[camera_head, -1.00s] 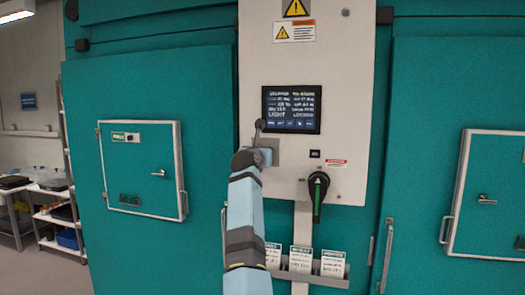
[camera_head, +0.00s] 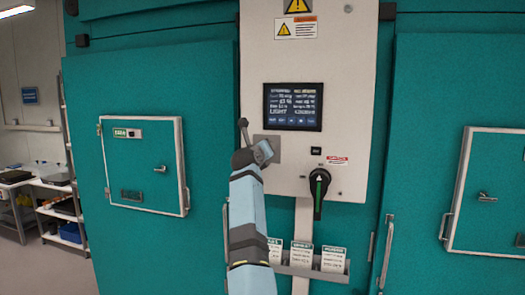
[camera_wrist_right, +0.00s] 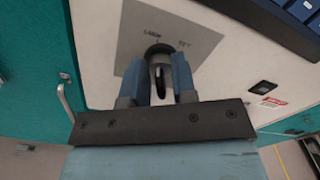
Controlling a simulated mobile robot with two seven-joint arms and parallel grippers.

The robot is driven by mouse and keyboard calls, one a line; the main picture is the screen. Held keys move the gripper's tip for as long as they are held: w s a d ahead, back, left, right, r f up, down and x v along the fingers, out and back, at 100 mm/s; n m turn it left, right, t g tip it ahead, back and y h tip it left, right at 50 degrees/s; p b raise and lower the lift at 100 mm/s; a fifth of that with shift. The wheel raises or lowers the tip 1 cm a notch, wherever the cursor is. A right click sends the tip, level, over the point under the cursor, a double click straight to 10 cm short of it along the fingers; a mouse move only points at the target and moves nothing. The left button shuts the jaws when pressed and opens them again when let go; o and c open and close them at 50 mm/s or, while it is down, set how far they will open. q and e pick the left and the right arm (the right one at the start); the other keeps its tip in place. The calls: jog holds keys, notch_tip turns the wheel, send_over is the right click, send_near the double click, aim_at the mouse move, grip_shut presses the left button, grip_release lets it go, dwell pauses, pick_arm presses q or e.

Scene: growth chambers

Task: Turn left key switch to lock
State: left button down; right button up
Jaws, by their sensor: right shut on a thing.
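The key switch (camera_wrist_right: 158,50) sits on a grey square plate (camera_wrist_right: 135,28) on the control panel, below the display. In the right wrist view, a blurred word and the word SET are printed on the plate above the switch. My right gripper (camera_wrist_right: 157,85) is shut on the key (camera_wrist_right: 158,72), with one blue finger on either side of it. In the head view, my right gripper (camera_head: 262,150) covers most of the switch, and the grey plate (camera_head: 273,143) shows behind it. My left gripper is in neither view.
The lit display (camera_head: 292,107) is just above the switch. A black rotary handle with a green stripe (camera_head: 319,190) is to the lower right. A rack of cards (camera_head: 305,268) hangs below. Teal chamber doors with small hatches (camera_head: 143,165) flank the panel.

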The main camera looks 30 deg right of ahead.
jog(key=shift+r, duration=0.1)
jog(key=o, duration=0.6)
jog(key=shift+d, duration=0.1)
jog(key=shift+s+a+f, duration=0.15)
jog(key=shift+a+f, duration=0.05)
jog(key=shift+a, duration=0.1)
jog(key=b+v, duration=0.4)
jog(key=v, duration=0.9)
jog(key=shift+s+r+b, duration=0.1)
jog(key=shift+b, duration=0.2)
